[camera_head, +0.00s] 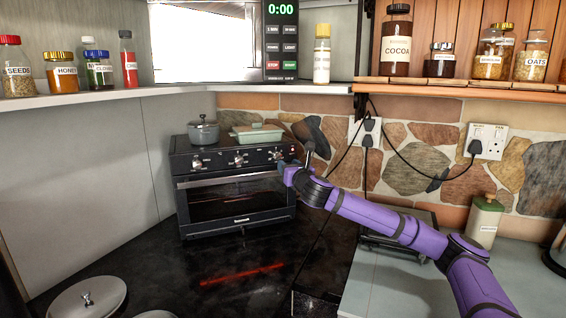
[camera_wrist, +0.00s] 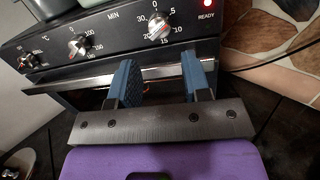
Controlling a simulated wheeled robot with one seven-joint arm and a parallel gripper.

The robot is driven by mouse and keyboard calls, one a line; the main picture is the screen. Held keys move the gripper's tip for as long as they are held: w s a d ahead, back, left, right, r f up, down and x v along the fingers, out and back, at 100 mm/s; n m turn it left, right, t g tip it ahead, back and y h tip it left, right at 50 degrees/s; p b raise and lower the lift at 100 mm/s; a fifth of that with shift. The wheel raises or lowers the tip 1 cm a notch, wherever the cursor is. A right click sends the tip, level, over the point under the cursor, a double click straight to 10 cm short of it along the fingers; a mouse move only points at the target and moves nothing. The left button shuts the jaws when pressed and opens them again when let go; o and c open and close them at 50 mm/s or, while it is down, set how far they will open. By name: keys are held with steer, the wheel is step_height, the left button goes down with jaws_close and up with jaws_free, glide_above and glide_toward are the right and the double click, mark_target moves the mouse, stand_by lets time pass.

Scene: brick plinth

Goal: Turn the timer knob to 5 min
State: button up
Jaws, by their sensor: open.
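A dark toaster oven (camera_head: 240,200) stands in the corner with a row of knobs along its top front. The timer knob (camera_wrist: 157,27) is the rightmost one, silver, ringed by minute marks including 0, 5, 10, 15 and 30. I cannot clearly read where its pointer stands. The knob also shows in the head view (camera_head: 277,155). My gripper (camera_wrist: 158,78) is open, its two blue fingers apart and empty. They are in front of the oven, below the knob in the wrist view, and do not appear to touch it. In the head view my gripper (camera_head: 284,168) partly covers the oven's upper right corner.
Two other knobs, the temperature knob (camera_wrist: 28,60) and a middle knob (camera_wrist: 78,46), sit to the left. A red ready light (camera_wrist: 208,3) glows. A grey pot (camera_head: 203,132) and a green dish (camera_head: 257,134) stand on the oven. Black cables hang at right.

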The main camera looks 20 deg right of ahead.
steer(key=shift+v, duration=1.55)
